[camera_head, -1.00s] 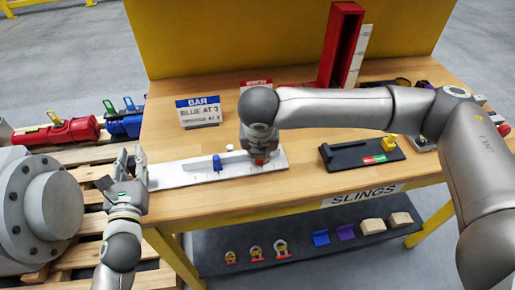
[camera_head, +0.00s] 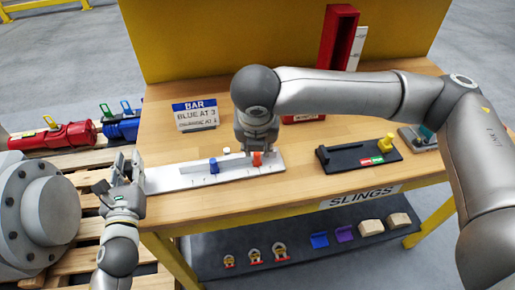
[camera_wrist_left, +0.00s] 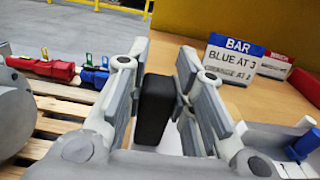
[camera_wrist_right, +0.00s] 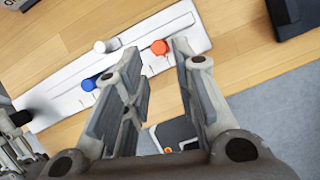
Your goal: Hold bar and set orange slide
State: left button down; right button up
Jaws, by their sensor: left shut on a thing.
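The pale bar (camera_head: 190,178) lies along the front left of the table, with a blue slide (camera_head: 213,166), an orange slide (camera_head: 257,158) and a white knob (camera_head: 226,151). My left gripper (camera_head: 124,163) is at the bar's left end. In the left wrist view it is shut on the bar's black end block (camera_wrist_left: 155,108). My right gripper (camera_head: 260,140) is just above the orange slide. In the right wrist view its fingers (camera_wrist_right: 155,58) are apart with nothing between them, and the orange slide (camera_wrist_right: 160,47) shows beyond the tips.
A black fixture with a yellow piece (camera_head: 386,142) stands to the right. A tall red holder (camera_head: 337,45) stands behind. A shelf with slings (camera_head: 300,250) is below.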

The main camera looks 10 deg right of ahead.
pick_arm(q)
jog(key=shift+r, duration=0.1)
pick_arm(e)
jog(key=v, duration=0.5)
jog(key=shift+r, duration=0.3)
pick_arm(q)
jog(key=c, duration=1.1)
grip_release()
jog(key=shift+c, duration=0.2)
pick_arm(e)
jog(key=shift+s, duration=0.1)
pick_arm(q)
jog(key=shift+s, duration=0.1)
